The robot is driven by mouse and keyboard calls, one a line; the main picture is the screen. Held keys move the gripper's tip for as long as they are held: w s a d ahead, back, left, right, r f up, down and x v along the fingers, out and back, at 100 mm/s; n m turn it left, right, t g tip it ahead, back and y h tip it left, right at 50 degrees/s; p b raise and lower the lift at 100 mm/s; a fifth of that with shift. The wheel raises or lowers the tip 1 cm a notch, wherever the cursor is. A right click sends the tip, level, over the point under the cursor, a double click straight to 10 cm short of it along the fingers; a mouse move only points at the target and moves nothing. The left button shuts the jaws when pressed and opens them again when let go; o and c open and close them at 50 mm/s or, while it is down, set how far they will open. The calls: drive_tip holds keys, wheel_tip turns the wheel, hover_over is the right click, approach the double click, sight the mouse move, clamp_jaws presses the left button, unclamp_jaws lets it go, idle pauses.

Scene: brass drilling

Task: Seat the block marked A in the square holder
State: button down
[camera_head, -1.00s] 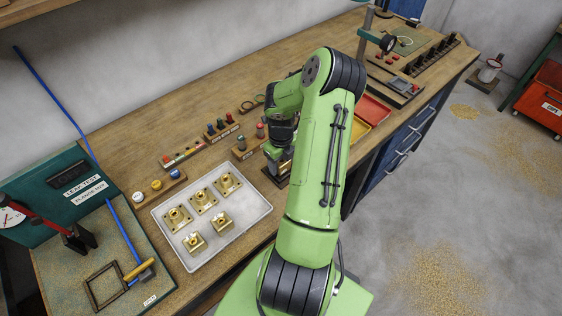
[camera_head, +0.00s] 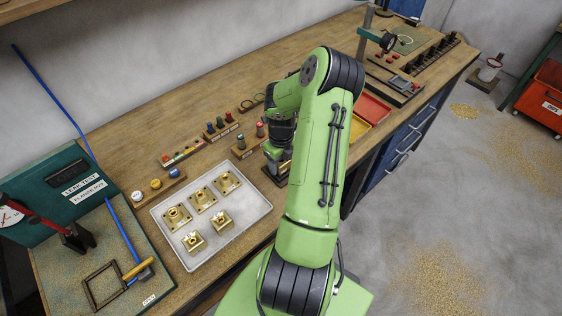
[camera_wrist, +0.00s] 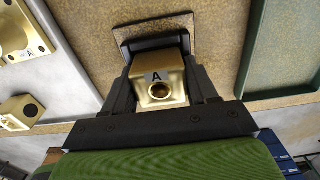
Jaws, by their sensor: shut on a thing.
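The brass block marked A (camera_wrist: 158,84) sits between the two dark fingers of my gripper (camera_wrist: 161,76), which is shut on it. A dark raised wall, which looks like part of the square holder (camera_wrist: 150,43), stands just beyond the block. I cannot tell whether the block is inside the holder or just above it. In the head view my gripper (camera_head: 277,154) is low over a dark base (camera_head: 270,177) on the bench, right of the tray. My arm hides most of the block there.
A pale tray (camera_head: 235,236) with several brass parts lies left of my gripper. Colored pegs in wooden racks (camera_head: 222,130) stand behind it. Red and yellow bins (camera_head: 374,110) lie to the right beyond my arm. A leak test box (camera_head: 65,185) is at far left.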

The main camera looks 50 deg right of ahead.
drive_tip(key=shift+c, duration=1.2)
unclamp_jaws()
drive_tip(key=shift+o, duration=0.4)
drive_tip(key=shift+o, duration=0.8)
drive_tip(key=shift+r, duration=0.1)
drive_tip(key=shift+r+p, duration=2.6)
drive_tip(key=shift+r, duration=0.85)
